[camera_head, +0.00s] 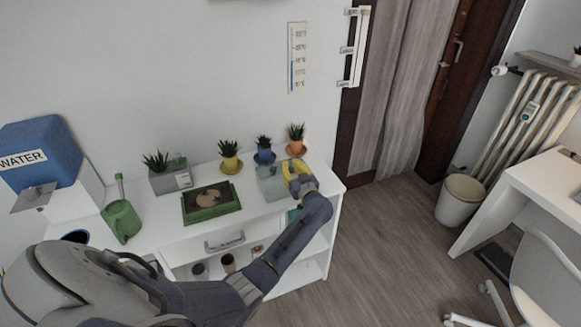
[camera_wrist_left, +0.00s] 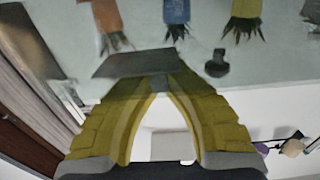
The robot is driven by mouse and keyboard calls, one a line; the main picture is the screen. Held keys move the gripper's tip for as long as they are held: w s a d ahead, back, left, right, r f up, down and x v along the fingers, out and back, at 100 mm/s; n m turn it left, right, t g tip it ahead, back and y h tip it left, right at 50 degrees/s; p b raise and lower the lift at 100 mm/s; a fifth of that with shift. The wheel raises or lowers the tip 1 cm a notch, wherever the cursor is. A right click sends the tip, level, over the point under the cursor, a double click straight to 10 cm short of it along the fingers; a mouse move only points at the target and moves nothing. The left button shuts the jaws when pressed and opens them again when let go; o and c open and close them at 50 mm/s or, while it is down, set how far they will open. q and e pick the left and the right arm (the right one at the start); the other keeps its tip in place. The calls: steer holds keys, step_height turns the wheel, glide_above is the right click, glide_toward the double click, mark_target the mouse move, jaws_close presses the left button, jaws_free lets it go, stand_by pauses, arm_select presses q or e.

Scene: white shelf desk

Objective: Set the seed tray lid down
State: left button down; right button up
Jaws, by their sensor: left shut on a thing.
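The clear, see-through seed tray lid (camera_head: 271,187) is at the right end of the white desk top, by the yellow fingers of my left gripper (camera_head: 297,179). My left gripper is shut on it. In the left wrist view the fingertips (camera_wrist_left: 159,84) meet on a small grey piece at the lid's edge. I cannot tell whether the lid touches the desk top. A green seed tray (camera_head: 230,207) with dark soil and a round tan patch lies to the left of the lid. My right gripper is not in view.
Potted plants in yellow (camera_head: 229,164), blue (camera_head: 264,157) and orange (camera_head: 296,148) pots stand close behind the lid. The desk's right edge is near the gripper.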

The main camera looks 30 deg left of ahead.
arm_select(q)
steer(key=shift+f, duration=0.1)
steer(key=c, duration=1.5)
jaws_free()
